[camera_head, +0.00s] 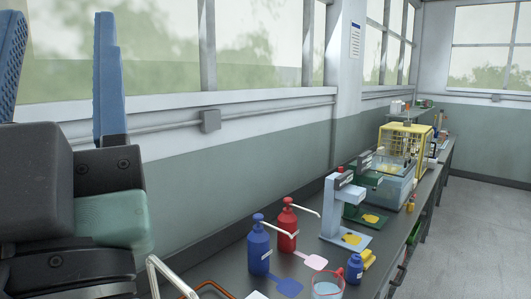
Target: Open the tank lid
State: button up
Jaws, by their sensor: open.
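My gripper (62,45) is large and close at the left of the head view. Its two blue ridged fingers point up and stand well apart, with nothing visible between them. It is far from the row of devices on the bench. A pale blue box (393,190), which may be the tank, stands on the bench by a yellow-framed cage (412,128). It is small in the picture and partly hidden by the devices in front. I cannot make out its lid or tell whether it is open.
The dark bench (388,252) runs along the windowed wall. On it stand a blue pump bottle (259,250), a red pump bottle (287,230), a pale stand device (333,205), a green one (363,190), a small blue bottle (354,270) and a clear beaker (327,290). The floor (470,230) at right is clear.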

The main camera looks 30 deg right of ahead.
aim_at(391, 168)
jog(key=i+l+z, duration=0.15)
jog(key=l+z, duration=0.15)
jog(key=l, duration=0.15)
jog(key=i+l+z, duration=0.3)
jog(key=l, duration=0.15)
jog(key=i+l+z, duration=0.15)
jog(key=l+z, duration=0.15)
jog(key=i+l+z, duration=0.35)
jog(key=i+l, duration=0.5)
jog(key=l, duration=0.15)
